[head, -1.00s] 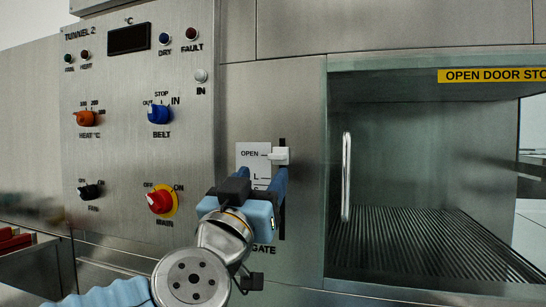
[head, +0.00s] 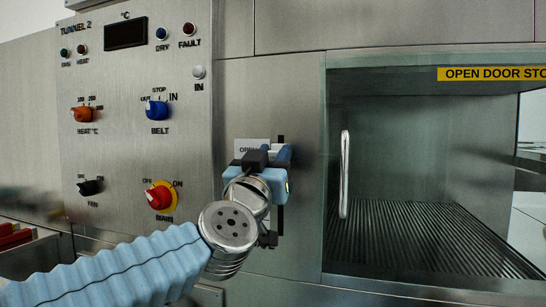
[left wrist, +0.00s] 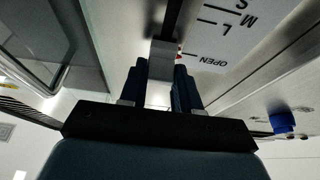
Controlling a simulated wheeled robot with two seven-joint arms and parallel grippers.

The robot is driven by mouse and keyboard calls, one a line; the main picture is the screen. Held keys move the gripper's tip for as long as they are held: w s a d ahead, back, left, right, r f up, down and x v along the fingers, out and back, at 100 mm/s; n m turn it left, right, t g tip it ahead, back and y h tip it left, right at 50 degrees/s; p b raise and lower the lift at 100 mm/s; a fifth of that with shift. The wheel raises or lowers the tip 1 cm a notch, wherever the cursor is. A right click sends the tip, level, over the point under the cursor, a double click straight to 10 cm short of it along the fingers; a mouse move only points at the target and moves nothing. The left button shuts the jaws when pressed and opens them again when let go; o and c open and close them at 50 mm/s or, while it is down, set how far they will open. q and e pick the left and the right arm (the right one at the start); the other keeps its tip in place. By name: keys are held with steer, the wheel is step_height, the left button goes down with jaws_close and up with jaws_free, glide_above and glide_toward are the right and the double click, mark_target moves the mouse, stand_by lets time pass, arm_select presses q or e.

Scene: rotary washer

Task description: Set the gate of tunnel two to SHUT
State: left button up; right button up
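The gate's pale lever knob (head: 277,148) sits at the top of its dark vertical slot, beside the OPEN mark on the white scale plate (head: 245,145). My left gripper (head: 272,156) is at the knob and covers most of the plate and the GATE label. In the left wrist view the grey knob (left wrist: 162,60) lies between the two dark fingers (left wrist: 161,85). I cannot tell whether they press on it. The wrist view also shows the OPEN, L, M and S marks (left wrist: 220,36). SHUT is not readable. My right gripper is not in view.
The TUNNEL 2 control panel (head: 130,70) with knobs and lamps is to the left. The red main switch (head: 159,196) is near my forearm.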

arm_select(q)
jaws_close()
step_height(320, 180, down, 14)
steer(key=b, duration=1)
steer(key=shift+b, duration=0.4)
steer(key=shift+f, duration=0.3)
steer(key=shift+d, duration=0.1)
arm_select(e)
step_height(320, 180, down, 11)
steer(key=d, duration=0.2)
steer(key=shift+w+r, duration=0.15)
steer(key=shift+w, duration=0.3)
arm_select(q)
steer(key=shift+f, duration=0.15)
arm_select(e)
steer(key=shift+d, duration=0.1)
arm_select(q)
steer(key=o, duration=0.6)
jaws_free()
steer(key=shift+o, duration=0.4)
steer(key=shift+s, duration=0.1)
